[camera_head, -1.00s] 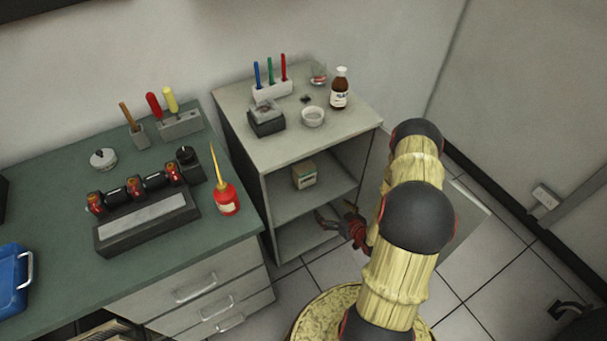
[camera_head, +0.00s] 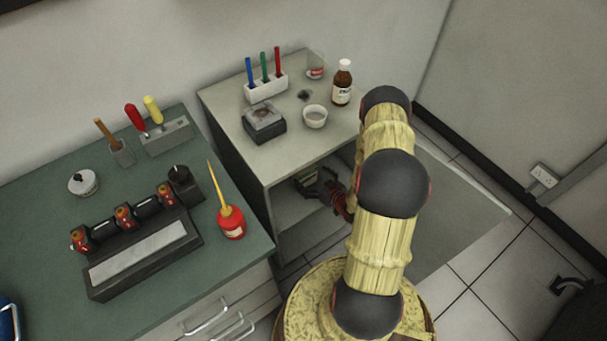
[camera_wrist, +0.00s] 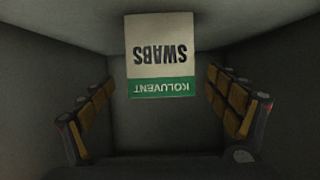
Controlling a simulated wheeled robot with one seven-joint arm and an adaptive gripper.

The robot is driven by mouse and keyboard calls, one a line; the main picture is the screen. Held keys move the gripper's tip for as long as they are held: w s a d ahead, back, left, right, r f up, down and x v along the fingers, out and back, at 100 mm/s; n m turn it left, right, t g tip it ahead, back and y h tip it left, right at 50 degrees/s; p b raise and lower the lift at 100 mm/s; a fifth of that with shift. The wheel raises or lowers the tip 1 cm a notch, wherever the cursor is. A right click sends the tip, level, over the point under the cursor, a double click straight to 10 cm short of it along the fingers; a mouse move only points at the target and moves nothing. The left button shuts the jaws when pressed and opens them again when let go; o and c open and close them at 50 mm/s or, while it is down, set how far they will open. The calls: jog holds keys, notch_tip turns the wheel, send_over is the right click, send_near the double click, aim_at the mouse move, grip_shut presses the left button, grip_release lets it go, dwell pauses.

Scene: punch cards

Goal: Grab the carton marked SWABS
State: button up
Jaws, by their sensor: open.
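The SWABS carton (camera_wrist: 161,58) is in the wrist view, upside down in the picture, with a cream face and a green band marked KOLUVENT. It is straight ahead of my gripper (camera_wrist: 160,135), centred between the two fingers, which are spread wide with nothing between their tips. My gripper (camera_head: 325,184) is at the cabinet's open front and hides much of the carton there.
On the cabinet top stand a brown bottle (camera_head: 342,85), a white cup (camera_head: 315,116), a pen holder (camera_head: 266,88) and a dark box (camera_head: 264,124). A green workbench (camera_head: 130,250) with tools stands to the left.

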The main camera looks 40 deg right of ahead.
aim_at(308, 176)
jog(key=b+x, duration=0.2)
jog(key=x, duration=0.2)
jog(key=shift+a+f, duration=0.15)
jog(key=shift+f, duration=0.1)
jog(key=shift+w+f, duration=0.1)
jog(key=shift+w, duration=0.4)
jog(key=c, duration=1.3)
